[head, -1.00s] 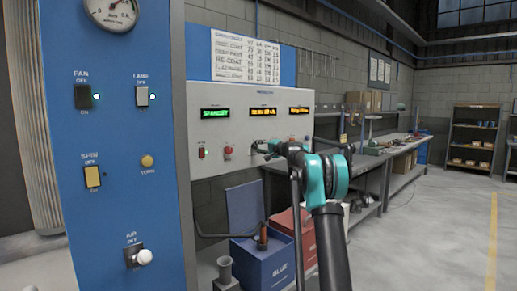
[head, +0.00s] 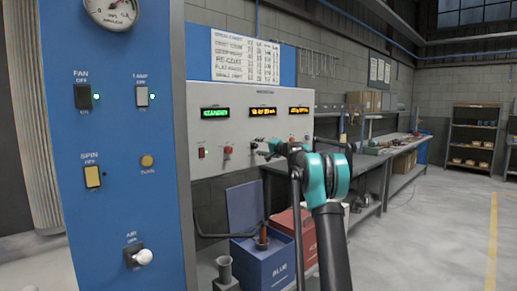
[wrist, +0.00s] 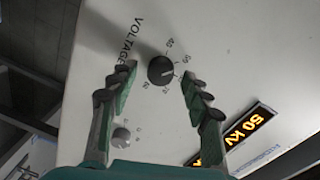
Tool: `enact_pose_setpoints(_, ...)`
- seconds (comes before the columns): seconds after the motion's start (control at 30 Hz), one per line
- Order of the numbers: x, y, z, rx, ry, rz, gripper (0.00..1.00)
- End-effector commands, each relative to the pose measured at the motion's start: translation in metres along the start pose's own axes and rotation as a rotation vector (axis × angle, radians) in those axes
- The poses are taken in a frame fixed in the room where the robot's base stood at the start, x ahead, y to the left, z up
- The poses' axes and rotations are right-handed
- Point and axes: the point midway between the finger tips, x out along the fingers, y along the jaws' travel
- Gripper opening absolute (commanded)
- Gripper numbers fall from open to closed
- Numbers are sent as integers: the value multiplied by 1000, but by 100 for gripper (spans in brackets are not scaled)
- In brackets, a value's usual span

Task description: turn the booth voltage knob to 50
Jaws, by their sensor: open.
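The voltage knob (wrist: 161,70) is a round black dial on the pale panel in the wrist view, with the word VOLTAGE and printed scale numbers beside it. Its exact pointer direction is hard to read. My gripper (wrist: 158,77) is open, with one green-padded finger on each side of the knob and visible gaps to it. An amber display (wrist: 249,128) on the panel reads 50 kV. In the head view my gripper (head: 264,149) is at the control panel (head: 215,180) and hides the knob. The middle amber display (head: 263,112) is above it.
A smaller grey knob (wrist: 121,137) lies near the left finger in the wrist view. A red knob (head: 227,150) is left of my gripper in the head view. A blue switch panel (head: 115,205) stands at left; a blue bin (head: 270,263) is below.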

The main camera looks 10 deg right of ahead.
Motion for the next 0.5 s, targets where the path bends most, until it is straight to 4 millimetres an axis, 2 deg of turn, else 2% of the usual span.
enact_pose_setpoints(0.17, -25, 0, -1, 0, 3, 1, 49)
enact_pose_setpoints(0.5, -92, 1, -1, 0, 3, 1, 49)
